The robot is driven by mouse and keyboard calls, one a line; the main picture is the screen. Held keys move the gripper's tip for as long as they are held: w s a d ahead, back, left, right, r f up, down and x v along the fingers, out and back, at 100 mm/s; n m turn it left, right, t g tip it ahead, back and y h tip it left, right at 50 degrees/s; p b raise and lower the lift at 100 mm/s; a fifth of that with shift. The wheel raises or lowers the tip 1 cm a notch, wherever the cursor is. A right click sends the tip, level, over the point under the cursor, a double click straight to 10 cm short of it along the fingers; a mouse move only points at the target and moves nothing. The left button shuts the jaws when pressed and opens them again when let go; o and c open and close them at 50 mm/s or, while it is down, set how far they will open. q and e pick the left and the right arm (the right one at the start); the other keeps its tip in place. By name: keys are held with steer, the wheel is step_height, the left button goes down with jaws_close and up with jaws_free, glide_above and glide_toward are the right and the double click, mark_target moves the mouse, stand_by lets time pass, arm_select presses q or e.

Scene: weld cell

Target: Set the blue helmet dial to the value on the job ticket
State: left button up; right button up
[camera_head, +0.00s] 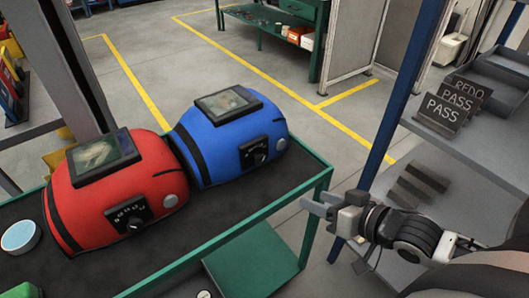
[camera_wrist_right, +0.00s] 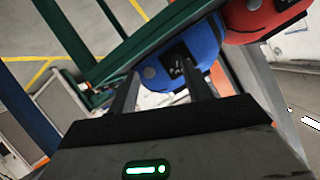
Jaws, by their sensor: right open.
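The blue helmet (camera_head: 229,137) sits on the dark-topped bench, behind and right of the red helmet (camera_head: 117,192). Its black dial plate (camera_head: 253,152) with a knob faces the front right; the setting is too small to read. My right gripper (camera_head: 313,202) is open and empty, to the right of the bench's green edge and apart from the blue helmet. In the right wrist view the blue helmet (camera_wrist_right: 183,57) and its dial (camera_wrist_right: 175,66) show beyond the two fingers (camera_wrist_right: 162,92). My left gripper is not in view. I see no readable job ticket.
The bench has a green rim (camera_head: 250,224). A round blue-lidded tin (camera_head: 20,236) stands at its left. A grey rack at right holds signs reading REDO and PASS (camera_head: 447,108). Floor between bench and rack is partly clear.

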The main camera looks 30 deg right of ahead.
step_height(320, 180, up, 5)
steer(key=w+y, duration=0.1)
steer(key=b, duration=0.2)
glide_toward(263, 159)
steer(key=shift+m+t, duration=0.3)
steer(key=shift+t, duration=0.1)
steer(key=x, duration=0.9)
steer(key=shift+s+a+f, duration=0.1)
steer(key=shift+s+f, duration=0.05)
steer(key=shift+f, duration=0.2)
steer(key=shift+p, duration=0.3)
steer(key=c, duration=1)
